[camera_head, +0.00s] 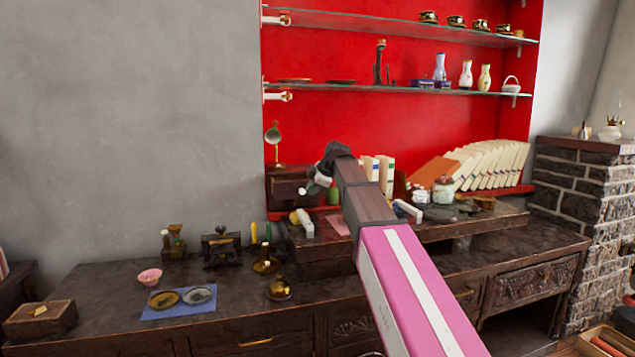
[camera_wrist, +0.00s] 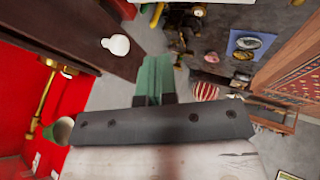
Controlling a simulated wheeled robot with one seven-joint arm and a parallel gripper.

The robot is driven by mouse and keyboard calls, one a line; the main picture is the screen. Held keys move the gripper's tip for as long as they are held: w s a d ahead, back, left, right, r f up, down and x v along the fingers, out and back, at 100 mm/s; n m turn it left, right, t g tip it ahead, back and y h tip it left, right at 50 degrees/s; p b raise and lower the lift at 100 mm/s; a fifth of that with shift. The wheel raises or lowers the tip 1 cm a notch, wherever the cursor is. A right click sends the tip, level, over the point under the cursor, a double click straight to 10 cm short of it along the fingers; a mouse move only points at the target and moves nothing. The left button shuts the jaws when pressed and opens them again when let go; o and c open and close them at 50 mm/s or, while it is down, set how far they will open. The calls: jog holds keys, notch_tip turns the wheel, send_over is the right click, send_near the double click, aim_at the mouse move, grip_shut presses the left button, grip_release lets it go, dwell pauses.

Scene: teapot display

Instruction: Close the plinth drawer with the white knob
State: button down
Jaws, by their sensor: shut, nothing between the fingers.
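The plinth (camera_head: 286,187) is a small dark wooden box at the left end of the raised shelf, against the red back panel. In the wrist view its dark wooden side (camera_wrist: 75,30) runs diagonally at upper left. The round white knob (camera_wrist: 117,45) stands out from this wood. My gripper (camera_wrist: 153,62) has its green fingers together, with nothing between them. The fingertips are beside the knob, to its right in the wrist view, apart from it. How far the drawer stands out cannot be told.
A brass stand with a round top (camera_head: 274,142) rises on the plinth. A white block (camera_head: 305,223), a pink sheet (camera_head: 340,224) and yellow candles lie or stand just below. Books (camera_head: 492,165) and jars are to the right. Glass shelves hang above.

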aim_at(299, 182)
jog(key=shift+w+a+f, duration=0.3)
jog(key=shift+w+a, duration=0.1)
jog(key=shift+w, duration=0.4)
jog(key=shift+w+a+f, duration=0.35)
jog(key=shift+w, duration=0.4)
jog(key=shift+w+a+f, duration=0.3)
jog(key=shift+w+a, duration=0.1)
jog(key=shift+w, duration=0.4)
jog(key=w+a, duration=0.1)
jog(key=w, duration=0.3)
jog(key=w+a, duration=0.1)
jog(key=w, duration=0.2)
jog(key=w+a, duration=0.1)
jog(key=w, duration=0.3)
jog(key=shift+w+a, duration=0.15)
jog(key=shift+w, duration=0.15)
